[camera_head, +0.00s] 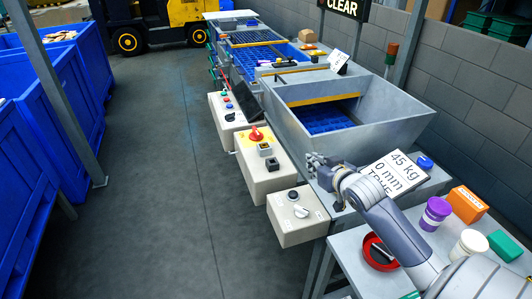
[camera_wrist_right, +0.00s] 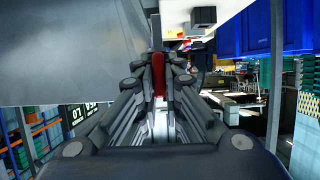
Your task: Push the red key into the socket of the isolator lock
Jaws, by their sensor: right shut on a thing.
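My right gripper (camera_head: 316,166) is shut at the hopper's front left corner, to the right of the control boxes. In the right wrist view its fingers (camera_wrist_right: 157,85) close around the red key (camera_wrist_right: 158,72), seen as a narrow red strip. A thin grey piece extends beyond the key there. The key cannot be made out in the head view. The isolator's red rotary handle (camera_head: 256,134) sits on a yellow plate on a beige box (camera_head: 258,172). Small grey and black blocks (camera_head: 265,150) sit below the handle; the lock's socket is too small to tell. The gripper is apart from them.
The metal hopper (camera_head: 385,117) and a white sign (camera_head: 397,172) are beside my right arm. A side table (camera_head: 345,262) holds jars, boxes and a red ring. The floor at left is clear.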

